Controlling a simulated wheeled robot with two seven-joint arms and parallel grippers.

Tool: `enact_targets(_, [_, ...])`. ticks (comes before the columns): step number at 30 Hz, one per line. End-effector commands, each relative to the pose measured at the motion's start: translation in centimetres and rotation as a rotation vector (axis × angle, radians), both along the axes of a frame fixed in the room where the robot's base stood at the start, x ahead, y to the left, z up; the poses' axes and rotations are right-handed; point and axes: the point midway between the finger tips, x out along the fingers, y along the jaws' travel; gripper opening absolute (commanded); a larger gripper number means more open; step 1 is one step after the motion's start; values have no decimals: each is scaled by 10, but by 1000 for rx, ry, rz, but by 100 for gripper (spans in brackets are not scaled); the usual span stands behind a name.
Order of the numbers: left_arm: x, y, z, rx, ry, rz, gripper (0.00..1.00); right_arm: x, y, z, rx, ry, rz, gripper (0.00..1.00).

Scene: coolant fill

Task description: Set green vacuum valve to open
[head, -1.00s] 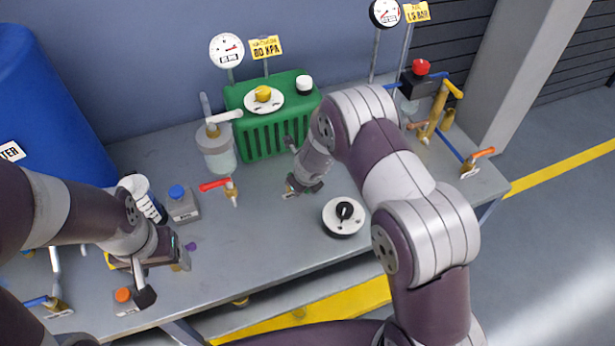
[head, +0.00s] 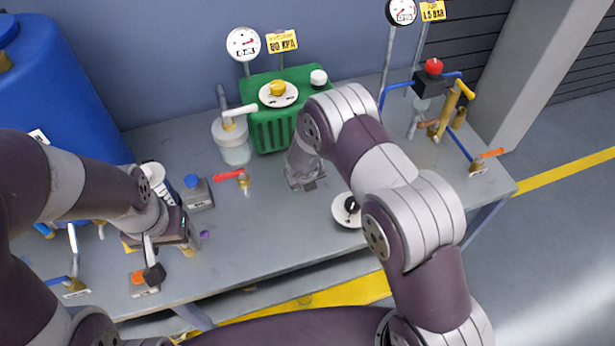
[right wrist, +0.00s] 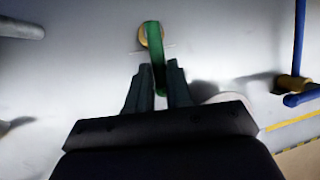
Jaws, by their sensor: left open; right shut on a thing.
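The green vacuum valve shows in the right wrist view as a green lever handle (right wrist: 154,50) on a round brass body (right wrist: 145,36). My right gripper (right wrist: 157,68) is shut on that handle, with one finger on each side. In the head view my right gripper (head: 305,183) points down at the bench in front of the green pump box, and my own wrist hides the green valve there. My left gripper (head: 172,258) is open and empty over the left front of the bench.
The green pump box (head: 265,130) stands behind my right gripper. A red-handled valve (head: 232,176) and a glass jar (head: 233,143) are to its left. A black-knobbed white dial (head: 347,210) is to its right.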

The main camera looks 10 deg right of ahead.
Motion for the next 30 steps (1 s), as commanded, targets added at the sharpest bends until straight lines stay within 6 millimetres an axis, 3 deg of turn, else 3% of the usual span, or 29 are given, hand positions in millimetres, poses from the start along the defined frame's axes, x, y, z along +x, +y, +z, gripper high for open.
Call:
enact_targets(5, [0,0,0,0,0,0,74,2,0,2,3,-5,-4,0])
enact_targets(6, [0,0,0,0,0,0,74,2,0,2,3,-5,-4,23])
enact_targets(8, [0,0,0,0,0,0,74,2,0,2,3,-5,-4,43])
enact_targets(9, [0,0,0,0,0,0,74,2,0,2,2,-4,-3,45])
enact_targets(20, [0,0,-1,0,0,0,74,-2,2,9,2,-3,-1,45])
enact_targets(30, [0,0,7,0,0,0,74,-36,12,88,2,-5,0,45])
